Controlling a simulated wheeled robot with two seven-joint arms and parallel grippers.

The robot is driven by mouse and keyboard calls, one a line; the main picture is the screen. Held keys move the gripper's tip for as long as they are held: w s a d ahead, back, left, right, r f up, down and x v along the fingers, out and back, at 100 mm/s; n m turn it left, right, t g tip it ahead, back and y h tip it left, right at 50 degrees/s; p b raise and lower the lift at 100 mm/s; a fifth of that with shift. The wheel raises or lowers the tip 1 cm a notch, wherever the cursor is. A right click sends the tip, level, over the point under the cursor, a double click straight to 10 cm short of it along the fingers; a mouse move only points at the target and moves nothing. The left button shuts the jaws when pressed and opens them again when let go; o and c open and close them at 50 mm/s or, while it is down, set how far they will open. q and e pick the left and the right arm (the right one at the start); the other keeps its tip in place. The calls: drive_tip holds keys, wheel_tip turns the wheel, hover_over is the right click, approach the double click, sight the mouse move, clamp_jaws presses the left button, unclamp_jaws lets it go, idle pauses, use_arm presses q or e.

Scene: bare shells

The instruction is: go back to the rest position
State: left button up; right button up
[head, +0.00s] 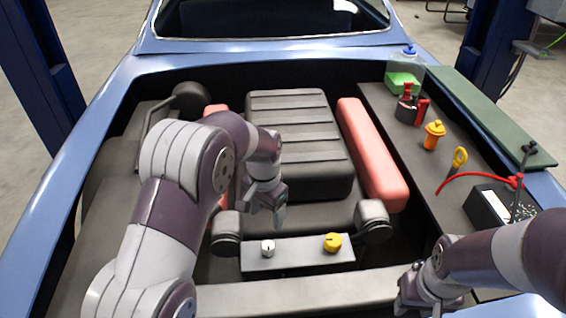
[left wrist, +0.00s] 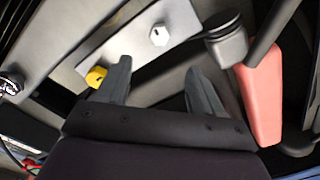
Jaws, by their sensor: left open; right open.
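My left gripper (head: 279,212) hangs over the engine bay, just behind the grey panel with two knobs. In the left wrist view its two fingers (left wrist: 160,88) stand apart with nothing between them. My right gripper (head: 415,290) is at the lower right of the head view, near the front edge of the bay. Its fingers are small and partly hidden by its own arm there, and I see nothing held in it.
The grey panel (head: 290,262) carries a white knob (head: 268,248) and a yellow knob (head: 332,243). A ribbed engine cover (head: 290,125) and a red rail (head: 372,155) lie behind. The right shelf holds an orange bottle (head: 433,136), a yellow-handled tool (head: 459,157) and a black box (head: 488,207) with a red cable.

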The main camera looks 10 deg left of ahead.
use_arm(q)
drive_tip(key=s+a+r+n, duration=0.1)
drive_tip(key=s+a+n, duration=0.1)
drive_tip(key=s, duration=0.7)
drive_tip(key=s+a+r+n+t, duration=0.1)
drive_tip(key=s+a+n, duration=0.1)
drive_tip(key=s, duration=0.8)
drive_tip(key=shift+a+n, duration=0.15)
drive_tip(key=shift+n, duration=0.55)
drive_tip(key=shift+s, duration=0.2)
